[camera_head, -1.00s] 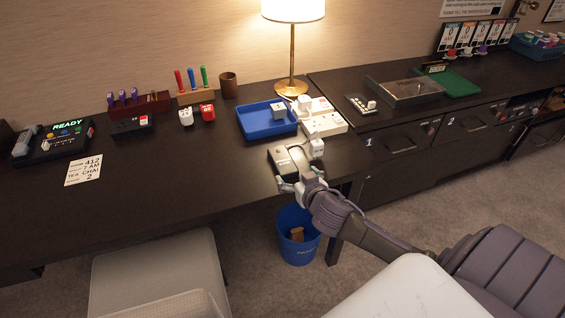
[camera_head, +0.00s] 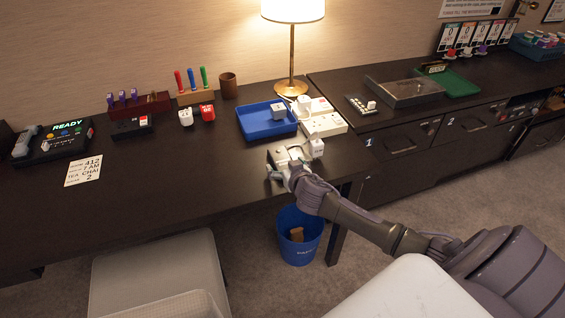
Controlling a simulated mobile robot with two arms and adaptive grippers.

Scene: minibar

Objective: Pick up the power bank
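The power bank (camera_head: 281,152), a dark flat block, lies on the desk near its front edge, in front of the blue tray. My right gripper (camera_head: 288,163) is low over it, coming from the front right. Its fingers look spread to either side of the power bank. The hand hides much of the power bank, and I cannot tell whether the fingers touch it. My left gripper is not in view.
A white adapter cube (camera_head: 317,148) stands close right of the hand, beside a white power strip (camera_head: 327,124). The blue tray (camera_head: 254,131) is behind, near a lamp (camera_head: 292,60). A blue bin (camera_head: 300,246) is below.

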